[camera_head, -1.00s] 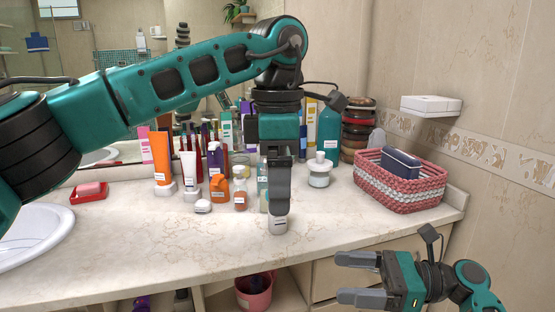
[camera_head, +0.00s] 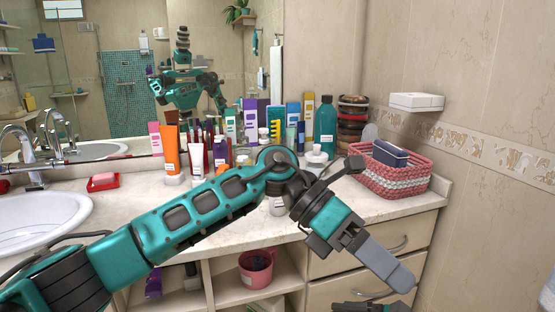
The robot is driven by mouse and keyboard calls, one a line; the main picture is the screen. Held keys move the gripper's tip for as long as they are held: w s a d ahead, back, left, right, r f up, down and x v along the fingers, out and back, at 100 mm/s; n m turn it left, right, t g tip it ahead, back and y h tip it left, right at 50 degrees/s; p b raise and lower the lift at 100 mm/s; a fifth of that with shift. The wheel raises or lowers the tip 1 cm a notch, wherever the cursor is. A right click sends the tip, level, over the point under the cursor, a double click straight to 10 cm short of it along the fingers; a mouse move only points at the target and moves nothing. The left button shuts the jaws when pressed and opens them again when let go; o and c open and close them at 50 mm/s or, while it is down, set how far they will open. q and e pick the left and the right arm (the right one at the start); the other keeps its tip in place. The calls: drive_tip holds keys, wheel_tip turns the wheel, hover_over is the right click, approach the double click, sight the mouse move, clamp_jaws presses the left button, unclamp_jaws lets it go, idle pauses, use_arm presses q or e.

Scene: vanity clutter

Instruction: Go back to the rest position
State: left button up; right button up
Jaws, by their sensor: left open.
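My left arm reaches in from the lower left, across the front of the counter (camera_head: 120,220). My left gripper (camera_head: 398,278) is in front of the drawers, pointing down to the right. It is seen nearly side-on, is open and appears to hold nothing.
Many tubes and bottles, including an orange tube (camera_head: 171,150) and a teal bottle (camera_head: 325,126), crowd the back of the counter. A pink-and-white basket (camera_head: 405,183) is at the right end. A sink (camera_head: 40,222) is at left. A pink bucket (camera_head: 255,270) stands in the shelf below.

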drive_tip(key=s+d+f+n+t+h, duration=0.25)
drive_tip(key=s+f+n+h, duration=0.4)
drive_tip(key=f, duration=0.65)
use_arm(q)
drive_tip(key=w+a+f+n+t+h, duration=0.35)
drive_tip(key=a+f+n+t, duration=0.2)
drive_tip(key=n+t, duration=0.85)
drive_tip(key=w+a+f+n+t+h, duration=0.35)
drive_tip(key=a+n+t, duration=0.4)
drive_tip(key=n, duration=1.25)
drive_tip(key=s+a+f+n+t+y, duration=0.25)
drive_tip(key=a+f+n+y, duration=0.65)
drive_tip(key=f, duration=0.5)
drive_tip(key=s+a+f+n+g+y, duration=0.6)
drive_tip(key=s+a+f, duration=0.3)
drive_tip(key=s+f, duration=0.4)
drive_tip(key=shift+s+a+n+g, duration=0.15)
drive_tip(key=shift+s+n+g, duration=0.15)
drive_tip(key=shift+s+n, duration=0.15)
use_arm(e)
drive_tip(key=s+d+n+t+h, duration=0.2)
drive_tip(key=s+n+h, duration=0.2)
drive_tip(key=s+n, duration=0.5)
drive_tip(key=n, duration=0.4)
drive_tip(key=shift+s+d+f+n, duration=0.2)
drive_tip(key=shift+d+f+n, duration=0.1)
drive_tip(key=shift+d+n, duration=0.05)
use_arm(q)
drive_tip(key=shift+w+r, duration=0.1)
